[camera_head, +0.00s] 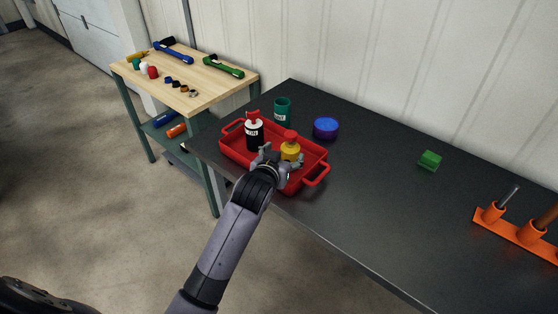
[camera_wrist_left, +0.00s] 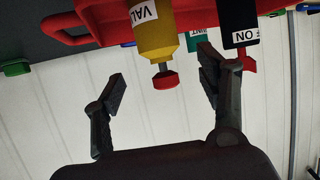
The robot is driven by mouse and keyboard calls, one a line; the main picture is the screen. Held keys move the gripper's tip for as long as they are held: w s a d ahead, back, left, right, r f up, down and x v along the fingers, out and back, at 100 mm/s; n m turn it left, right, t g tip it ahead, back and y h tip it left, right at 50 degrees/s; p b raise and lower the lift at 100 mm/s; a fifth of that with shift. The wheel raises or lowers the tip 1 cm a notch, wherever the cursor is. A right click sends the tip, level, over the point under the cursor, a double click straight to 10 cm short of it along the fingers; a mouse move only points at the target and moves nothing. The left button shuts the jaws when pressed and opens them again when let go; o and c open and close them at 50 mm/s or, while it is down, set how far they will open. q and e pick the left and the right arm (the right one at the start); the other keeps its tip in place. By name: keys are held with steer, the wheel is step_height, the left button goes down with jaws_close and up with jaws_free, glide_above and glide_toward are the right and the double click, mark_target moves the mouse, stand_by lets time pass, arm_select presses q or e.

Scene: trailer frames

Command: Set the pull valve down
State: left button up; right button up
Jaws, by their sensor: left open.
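The pull valve (camera_head: 290,152) is a yellow cylinder with a red knob on top. It stands upright in the red tray (camera_head: 314,177), towards its right end. In the left wrist view, which is upside down, the yellow body (camera_wrist_left: 154,38) has a white label partly reading "VAL". Its red knob (camera_wrist_left: 165,80) lies between the spread fingers. My left gripper (camera_head: 281,158) is open at the tray's near side, and its fingers (camera_wrist_left: 163,72) show gaps to the valve. My right gripper is not in view.
A black-and-white bottle (camera_head: 254,133) with a red top stands in the tray, left of the valve. Behind are a green cup (camera_head: 282,110) and a blue round container (camera_head: 326,128). A green block (camera_head: 430,160) and orange rack (camera_head: 520,233) are right. The dark table between is clear.

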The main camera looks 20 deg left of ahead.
arm_select(q)
steer(key=shift+v, duration=2.05)
stand_by(0.7)
steer(key=s+f+m+g, duration=0.1)
steer(key=s+f+g, duration=0.3)
steer(key=s, duration=0.7)
steer(key=s+a+f+m+g, duration=0.1)
steer(key=s+f+g, duration=0.2)
steer(key=s+f, duration=0.5)
steer(key=s+f+g, duration=0.3)
steer(key=s, duration=1)
step_height(320, 180, down, 26)
steer(key=s+g, duration=0.1)
steer(key=s+a+f+g, duration=0.1)
steer(key=s+a+f, duration=0.1)
steer(key=s+f, duration=1.3)
steer(key=shift+s+a+f+m, duration=0.35)
steer(key=shift+s+f+m, duration=0.05)
steer(key=shift+s, duration=0.1)
